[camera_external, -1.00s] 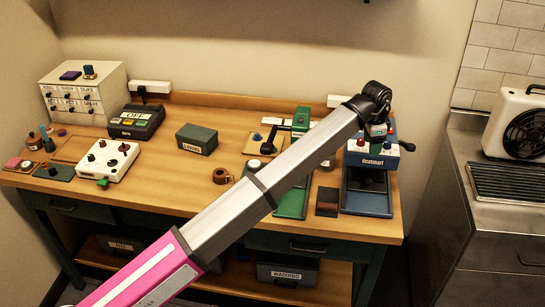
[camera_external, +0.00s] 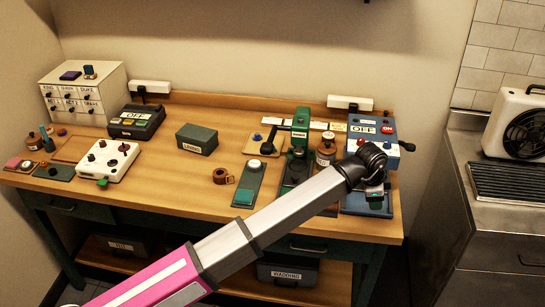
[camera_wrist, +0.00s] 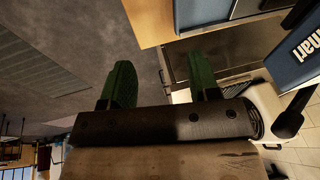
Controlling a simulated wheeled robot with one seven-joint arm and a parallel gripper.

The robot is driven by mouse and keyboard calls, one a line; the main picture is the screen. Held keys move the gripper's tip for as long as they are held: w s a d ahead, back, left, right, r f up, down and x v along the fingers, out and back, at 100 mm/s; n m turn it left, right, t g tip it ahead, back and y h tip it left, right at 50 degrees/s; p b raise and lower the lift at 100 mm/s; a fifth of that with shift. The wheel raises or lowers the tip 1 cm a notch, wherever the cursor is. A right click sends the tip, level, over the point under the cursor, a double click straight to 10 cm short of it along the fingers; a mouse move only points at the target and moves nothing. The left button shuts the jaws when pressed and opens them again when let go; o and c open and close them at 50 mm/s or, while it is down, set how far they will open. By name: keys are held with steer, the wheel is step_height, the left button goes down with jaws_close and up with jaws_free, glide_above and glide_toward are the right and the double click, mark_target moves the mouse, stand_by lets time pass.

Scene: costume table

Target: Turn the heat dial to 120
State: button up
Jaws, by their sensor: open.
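The blue heat press (camera_external: 407,135) stands at the right end of the bench.
A green press (camera_external: 299,134) and a brown bottle (camera_external: 325,152) stand left of the blue press. A white box with knobs (camera_external: 108,160) and a dark OFF device (camera_external: 137,121) are at the left. A steel counter (camera_external: 480,208) with a heater stands right, across a gap.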

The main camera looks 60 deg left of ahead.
steer(key=s+d+f+m+t, duration=0.1)
steer(key=s+d+f, duration=0.3)
steer(key=s+f, duration=0.1)
steer(key=shift+s+d+f, duration=0.15)
steer(key=shift+s+f, duration=0.05)
steer(key=shift+f, duration=0.05)
steer(key=s+a+f+n+g, duration=0.1)
steer(key=s+a+f, duration=0.25)
steer(key=f, duration=0.45)
steer(key=s+a+f+n, duration=0.2)
steer(key=s+f, duration=0.3)
steer(key=f, duration=0.2)
steer(key=s+a+f+n+g, duration=0.15)
steer(key=s+f, duration=0.25)
steer(key=f, duration=0.4)
steer(key=s+a+f+n+g, duration=0.1)
steer(key=s+a+f, duration=0.3)
steer(key=s+f, duration=0.4)
steer(key=s+a+f+n+g, duration=0.1)
steer(key=s+a+f+n, duration=0.3)
steer(key=s+f, duration=0.5)
steer(key=s, duration=0.2)
steer(key=shift+s, duration=0.35)
steer(key=shift+a, duration=0.1)
